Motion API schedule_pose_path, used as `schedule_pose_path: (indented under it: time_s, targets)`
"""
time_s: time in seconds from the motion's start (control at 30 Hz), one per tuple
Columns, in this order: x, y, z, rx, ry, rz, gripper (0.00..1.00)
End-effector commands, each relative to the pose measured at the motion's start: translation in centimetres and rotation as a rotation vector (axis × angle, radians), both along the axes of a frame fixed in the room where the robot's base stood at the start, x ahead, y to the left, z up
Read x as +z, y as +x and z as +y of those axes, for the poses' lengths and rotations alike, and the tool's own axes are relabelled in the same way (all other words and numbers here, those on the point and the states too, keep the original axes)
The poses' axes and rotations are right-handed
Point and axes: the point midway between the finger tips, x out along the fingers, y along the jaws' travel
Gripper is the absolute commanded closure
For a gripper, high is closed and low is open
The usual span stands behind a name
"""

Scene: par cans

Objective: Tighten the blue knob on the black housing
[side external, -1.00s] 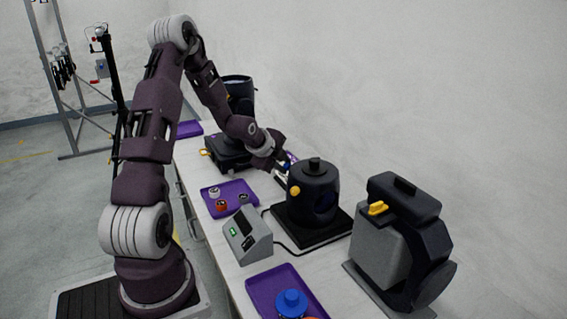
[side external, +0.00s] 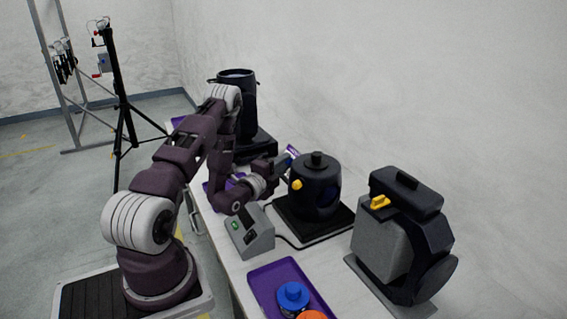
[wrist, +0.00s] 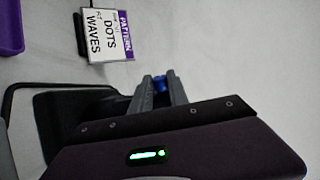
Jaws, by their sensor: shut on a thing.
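In the side view a round black housing (side external: 327,190) with a yellow knob (side external: 297,185) stands upright on a black base. My gripper (side external: 284,166) is at its left, far side, close to it; its fingertips are partly hidden there. In the wrist view my gripper (wrist: 159,88) has its two grey fingers close together on a small blue knob (wrist: 160,82). The side view does not show this knob. Whether the knob is fully seated cannot be seen.
A card reading DOTS and WAVES (wrist: 108,38) stands beyond the fingers. A grey box with a green light (side external: 248,232) is in front of my arm. A purple tray (side external: 262,280) holds a blue-topped item (side external: 292,296).

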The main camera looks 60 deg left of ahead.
Motion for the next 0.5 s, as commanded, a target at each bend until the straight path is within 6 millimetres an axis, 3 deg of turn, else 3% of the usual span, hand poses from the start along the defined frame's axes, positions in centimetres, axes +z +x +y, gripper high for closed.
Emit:
schedule_pose_path:
  time_s: [0.5]
  targets:
    - [-0.21,-0.14,0.47,0.012,0.047,-0.070,1.00]
